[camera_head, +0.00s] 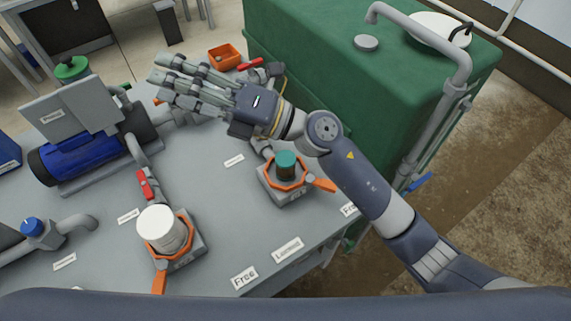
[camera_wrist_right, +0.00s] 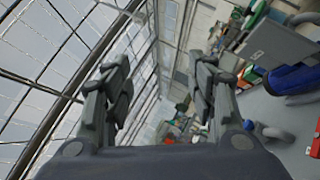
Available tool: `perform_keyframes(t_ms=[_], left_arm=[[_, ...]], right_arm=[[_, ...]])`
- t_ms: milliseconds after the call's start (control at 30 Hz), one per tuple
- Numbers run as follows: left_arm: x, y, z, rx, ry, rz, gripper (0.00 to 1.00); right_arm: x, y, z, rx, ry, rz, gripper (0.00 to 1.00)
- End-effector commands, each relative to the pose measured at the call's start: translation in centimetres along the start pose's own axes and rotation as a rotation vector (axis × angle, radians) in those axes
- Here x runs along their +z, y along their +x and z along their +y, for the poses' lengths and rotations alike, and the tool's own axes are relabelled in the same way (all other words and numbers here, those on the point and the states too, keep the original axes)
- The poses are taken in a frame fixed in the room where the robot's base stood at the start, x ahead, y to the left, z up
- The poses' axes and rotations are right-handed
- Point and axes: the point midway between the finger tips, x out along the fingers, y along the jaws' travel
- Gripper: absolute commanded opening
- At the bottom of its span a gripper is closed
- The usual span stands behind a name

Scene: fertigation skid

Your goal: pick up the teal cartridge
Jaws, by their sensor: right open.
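The teal cartridge (camera_head: 286,159) has a teal top over a darker body and stands upright in an orange-ringed holder (camera_head: 270,190) at the right of the grey skid table. My right gripper (camera_head: 157,81) is open and empty, above the table's far side. Its fingers point left, away from the cartridge, which lies nearer the head camera, below and right of the hand. In the right wrist view the open fingers (camera_wrist_right: 158,78) have nothing between them, and I cannot make out the cartridge there. My left gripper is not in view.
A white cylinder (camera_head: 161,229) stands in a second orange-ringed holder, front left. A blue pump (camera_head: 80,160) and pipes crowd the table's left. A green tank (camera_head: 350,95) with grey pipework rises behind my right arm. An orange bin (camera_head: 224,56) sits at the back. The table's middle is clear.

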Motion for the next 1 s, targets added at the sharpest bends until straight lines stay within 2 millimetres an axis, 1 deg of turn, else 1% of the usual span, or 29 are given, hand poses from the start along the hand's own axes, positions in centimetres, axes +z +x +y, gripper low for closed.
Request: perform_keyframes(t_ms=[33,67,100,167,200,233,267,300,367,400,467,500,600,633,700,800,867,1000], left_arm=[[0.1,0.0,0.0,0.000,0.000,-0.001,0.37],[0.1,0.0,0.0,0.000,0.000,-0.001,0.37],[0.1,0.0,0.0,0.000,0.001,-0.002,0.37],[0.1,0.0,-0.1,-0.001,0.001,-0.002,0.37],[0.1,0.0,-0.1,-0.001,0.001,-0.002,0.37],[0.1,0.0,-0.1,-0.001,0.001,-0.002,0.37],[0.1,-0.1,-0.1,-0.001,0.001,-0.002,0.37],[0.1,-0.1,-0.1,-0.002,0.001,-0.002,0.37],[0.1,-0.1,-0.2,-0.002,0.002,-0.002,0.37],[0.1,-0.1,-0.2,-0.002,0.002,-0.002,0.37],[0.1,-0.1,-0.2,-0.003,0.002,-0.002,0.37],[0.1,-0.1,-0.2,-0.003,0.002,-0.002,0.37],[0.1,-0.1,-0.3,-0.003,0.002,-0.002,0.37],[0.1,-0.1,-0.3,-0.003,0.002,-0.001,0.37],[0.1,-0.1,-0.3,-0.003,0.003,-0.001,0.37],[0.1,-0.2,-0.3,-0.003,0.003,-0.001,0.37],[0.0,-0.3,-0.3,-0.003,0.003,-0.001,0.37],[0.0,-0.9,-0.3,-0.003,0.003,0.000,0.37]], right_arm=[[-2.1,0.8,-1.0,-0.041,-0.084,0.135,0.52],[-3.5,1.0,-1.8,-0.069,-0.131,0.220,0.52],[-5.2,0.9,-3.1,-0.112,-0.193,0.332,0.52],[-7.3,0.2,-5.3,-0.185,-0.280,0.499,0.52],[-8.3,-0.7,-6.9,-0.242,-0.336,0.609,0.52],[-8.9,-1.6,-8.2,-0.288,-0.375,0.690,0.52],[-9.3,-2.6,-9.5,-0.336,-0.412,0.771,0.52],[-9.4,-4.2,-11.2,-0.408,-0.460,0.874,0.52],[-8.9,-6.9,-13.5,-0.522,-0.522,1.025,0.52],[-8.1,-8.9,-14.8,-0.604,-0.557,1.117,0.52],[-6.5,-11.8,-16.2,-0.727,-0.596,1.241,0.52],[-5.2,-13.6,-16.8,-0.806,-0.615,1.313,0.52],[-2.1,-17.6,-17.4,-0.985,-0.640,1.451,0.52],[-1.3,-18.5,-17.3,-1.030,-0.644,1.482,0.52],[0.3,-20.2,-17.1,-1.115,-0.644,1.536,0.52],[1.6,-21.6,-16.9,-1.187,-0.641,1.579,0.52],[1.8,-22.1,-17.1,-1.207,-0.638,1.589,0.52],[0.9,-23.1,-18.9,-1.209,-0.633,1.596,0.52]])
